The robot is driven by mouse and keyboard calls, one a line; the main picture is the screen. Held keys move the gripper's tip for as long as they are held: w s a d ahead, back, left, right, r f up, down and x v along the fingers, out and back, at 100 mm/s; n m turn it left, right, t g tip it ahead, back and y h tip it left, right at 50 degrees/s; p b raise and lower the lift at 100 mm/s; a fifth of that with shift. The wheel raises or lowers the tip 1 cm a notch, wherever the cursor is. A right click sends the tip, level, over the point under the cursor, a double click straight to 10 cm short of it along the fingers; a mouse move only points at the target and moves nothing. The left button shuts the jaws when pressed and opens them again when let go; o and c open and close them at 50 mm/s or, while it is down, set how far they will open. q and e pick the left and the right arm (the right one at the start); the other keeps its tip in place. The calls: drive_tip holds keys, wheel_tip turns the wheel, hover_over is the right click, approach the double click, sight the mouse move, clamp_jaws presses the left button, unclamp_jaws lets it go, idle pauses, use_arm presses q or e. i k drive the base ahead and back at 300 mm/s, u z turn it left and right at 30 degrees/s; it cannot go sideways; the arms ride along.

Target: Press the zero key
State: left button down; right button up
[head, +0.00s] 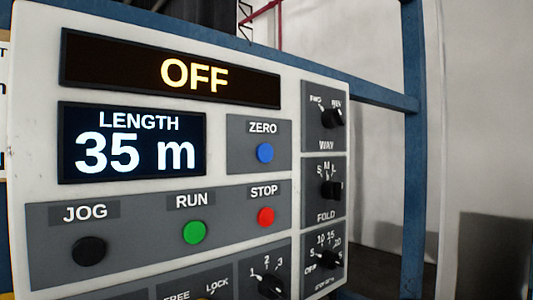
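The zero key is a round blue button (265,153) under the label ZERO on a grey plate, in the upper middle right of a white control panel (215,110). Its face is fully visible and nothing touches it. The length display (132,143) to its left reads 35 m. The display above (170,74) reads OFF. Neither of my grippers shows in the head view.
Below the zero key are a red STOP button (266,217), a green RUN button (194,232) and a black JOG button (90,251). Black rotary knobs (332,118) line the right side. A blue frame post (413,150) stands right of the panel.

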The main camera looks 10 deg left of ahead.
sight(264, 152)
drive_tip(key=k, duration=0.5)
drive_tip(key=z, duration=1.4)
drive_tip(key=i, duration=1.2)
drive_tip(key=u, duration=2.6)
